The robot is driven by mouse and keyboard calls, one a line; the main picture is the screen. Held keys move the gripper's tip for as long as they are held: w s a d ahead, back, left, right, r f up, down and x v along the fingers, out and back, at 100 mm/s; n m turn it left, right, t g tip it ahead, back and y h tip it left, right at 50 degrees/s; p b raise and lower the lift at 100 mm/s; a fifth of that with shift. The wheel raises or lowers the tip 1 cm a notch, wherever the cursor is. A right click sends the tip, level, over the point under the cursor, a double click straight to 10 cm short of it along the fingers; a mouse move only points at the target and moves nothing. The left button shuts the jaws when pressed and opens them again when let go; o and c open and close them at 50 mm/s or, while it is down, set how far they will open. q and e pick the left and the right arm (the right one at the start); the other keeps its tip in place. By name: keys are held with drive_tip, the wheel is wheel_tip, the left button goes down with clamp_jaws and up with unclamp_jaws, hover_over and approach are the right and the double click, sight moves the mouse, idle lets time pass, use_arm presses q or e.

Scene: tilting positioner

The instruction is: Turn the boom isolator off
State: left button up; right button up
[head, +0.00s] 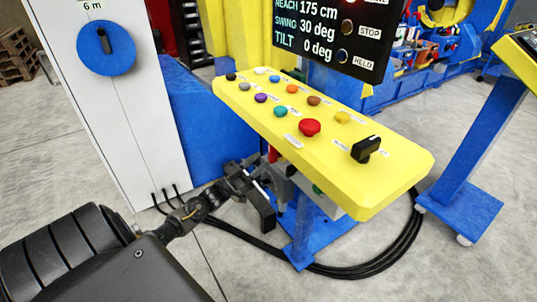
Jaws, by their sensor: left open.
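A yellow sloping control console (400,185) carries a black rotary handle (366,149) near its right end. A second black handle sits on a blue disc (106,62) on the white cabinet (75,115) at the left, upright in the picture. The labels are too small to read, so I cannot tell which one is the boom isolator. My left gripper (273,197) is open and empty, low in front of the console's near side, below its top and apart from both handles. My right gripper is not in view.
Several coloured buttons and a red mushroom button (309,128) sit on the console. A dark display (330,35) stands behind, reading reach 175 cm, swing 30 deg, tilt 0 deg. Black cables (350,270) lie on the floor. A blue stand (470,160) is at right.

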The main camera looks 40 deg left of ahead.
sight(269, 154)
use_arm(q)
drive_tip(key=shift+x, duration=2.4)
clamp_jaws()
